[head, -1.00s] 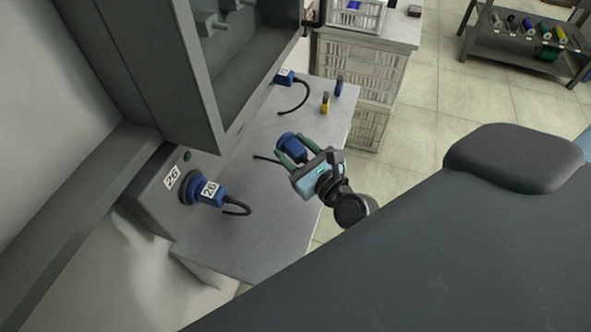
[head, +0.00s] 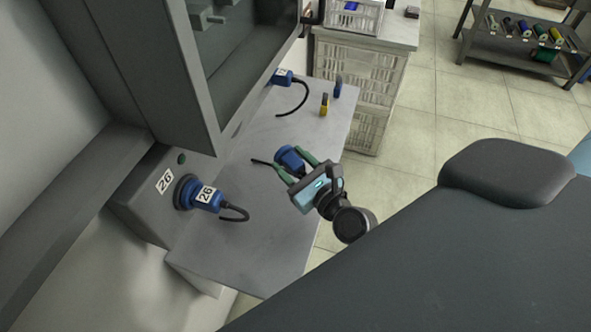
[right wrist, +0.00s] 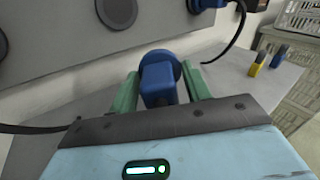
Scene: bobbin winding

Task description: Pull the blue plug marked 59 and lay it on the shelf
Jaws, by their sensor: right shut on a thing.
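My right gripper (head: 297,168) is shut on a blue plug (head: 289,157), with its green fingers on either side of it. The plug is over the grey shelf (head: 250,240), clear of the wall panel; I cannot tell its height above the shelf. A dark cable end runs left from it. The right wrist view shows the plug (right wrist: 160,80) between the fingers (right wrist: 160,92), its round collar pointing away. No number shows on it. Another blue plug (head: 206,196), marked 26, sits in a socket by a label 26. My left gripper is not in view.
A further blue plug (head: 282,77) with a hanging cable is at the far panel. Small yellow (head: 324,105) and blue (head: 338,88) items stand on the shelf's far end. Pale crates (head: 365,85) stand beyond. The shelf's near part is bare.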

